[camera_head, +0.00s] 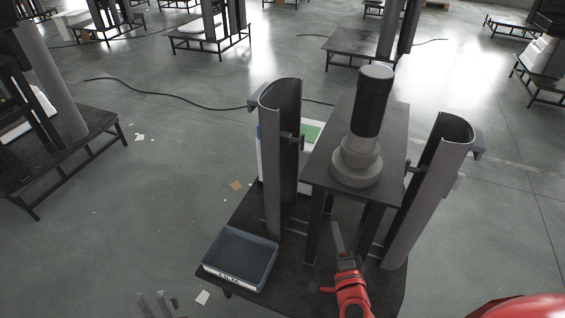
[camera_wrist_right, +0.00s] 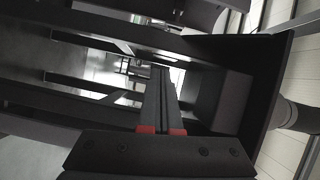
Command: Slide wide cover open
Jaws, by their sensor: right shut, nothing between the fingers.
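Two tall curved grey covers stand on the lift-column stand: a left cover (camera_head: 283,150) and a right cover (camera_head: 432,185). They stand apart, on either side of a dark frame with a black and grey column (camera_head: 370,110) on its top plate. I cannot tell which is the wide cover. My right gripper (camera_head: 338,228) is shut and empty, in front of the frame between the covers. In the right wrist view its fingers (camera_wrist_right: 161,80) point in among dark panels and bars. My left gripper (camera_head: 152,296) is at the bottom edge, its fingers apart, away from the covers.
A blue-grey bin (camera_head: 240,260) sits on the stand's front left corner. A white and green panel (camera_head: 311,134) is behind the left cover. Other column stands (camera_head: 70,150) are around the hall. Open floor lies left of the stand.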

